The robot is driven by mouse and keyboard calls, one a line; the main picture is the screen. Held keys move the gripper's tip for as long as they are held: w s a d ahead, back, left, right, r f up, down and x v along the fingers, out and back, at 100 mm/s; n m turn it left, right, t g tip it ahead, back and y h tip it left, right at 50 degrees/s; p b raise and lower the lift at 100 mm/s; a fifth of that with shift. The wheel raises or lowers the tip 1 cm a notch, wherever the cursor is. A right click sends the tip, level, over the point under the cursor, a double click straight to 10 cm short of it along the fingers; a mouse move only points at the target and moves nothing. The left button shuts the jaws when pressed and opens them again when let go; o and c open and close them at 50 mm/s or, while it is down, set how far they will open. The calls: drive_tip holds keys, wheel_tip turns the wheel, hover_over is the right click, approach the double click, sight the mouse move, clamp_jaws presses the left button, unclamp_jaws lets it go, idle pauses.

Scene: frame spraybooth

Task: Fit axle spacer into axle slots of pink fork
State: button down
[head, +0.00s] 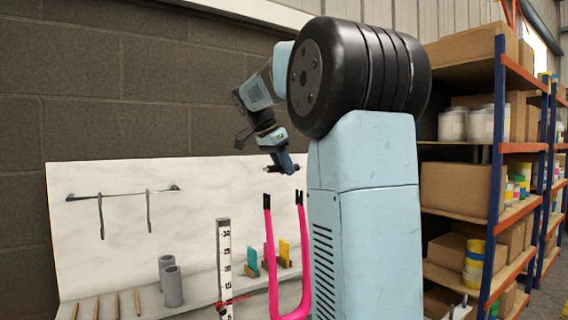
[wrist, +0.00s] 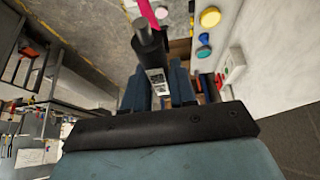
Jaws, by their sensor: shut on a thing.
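The pink fork (head: 274,262) stands upright in the head view, its two prongs ending in black slotted tips at the top. The spacer is apart from the fork. In the wrist view, the dark round spacer (wrist: 149,40) sticks out beyond my gripper fingers (wrist: 160,90). A pink strip of the fork (wrist: 148,12) shows at the top edge.
A white ruler post (head: 224,260) stands left of the fork. Grey cylinders (head: 173,287), coloured blocks (head: 284,252) and wooden sticks are on the bench by a white backboard (head: 110,230). Shelves with boxes (head: 462,187) stand at the right. Air around the gripper looks clear.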

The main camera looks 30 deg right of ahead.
drive_tip(key=shift+f, duration=2.3)
drive_tip(key=shift+f, duration=1.6)
drive_tip(key=c, duration=0.8)
unclamp_jaws()
drive_tip(key=v, duration=1.3)
drive_tip(key=shift+a+r, duration=0.25)
drive_tip(key=shift+s, duration=0.1)
drive_tip(key=s+a+f+n+t+y, duration=0.2)
drive_tip(key=s+a+f+n, duration=0.2)
drive_tip(key=s+f+n, duration=0.2)
drive_tip(key=s+a+f+n+t+y, duration=0.1)
drive_tip(key=s+a+f+n, duration=0.3)
drive_tip(key=s+f, duration=0.5)
drive_tip(key=s+a+f+n+t+y, duration=0.2)
drive_tip(key=s+a+f+n, duration=0.2)
drive_tip(key=s+f+n, duration=0.3)
drive_tip(key=shift+s+a+f+n+t+y, duration=0.2)
drive_tip(key=shift+s+f, duration=0.2)
drive_tip(key=shift+s, duration=0.4)
drive_tip(key=shift+s+a+f+n+t+y, duration=0.1)
drive_tip(key=shift+s+f+n, duration=0.1)
drive_tip(key=shift+s+f, duration=0.45)
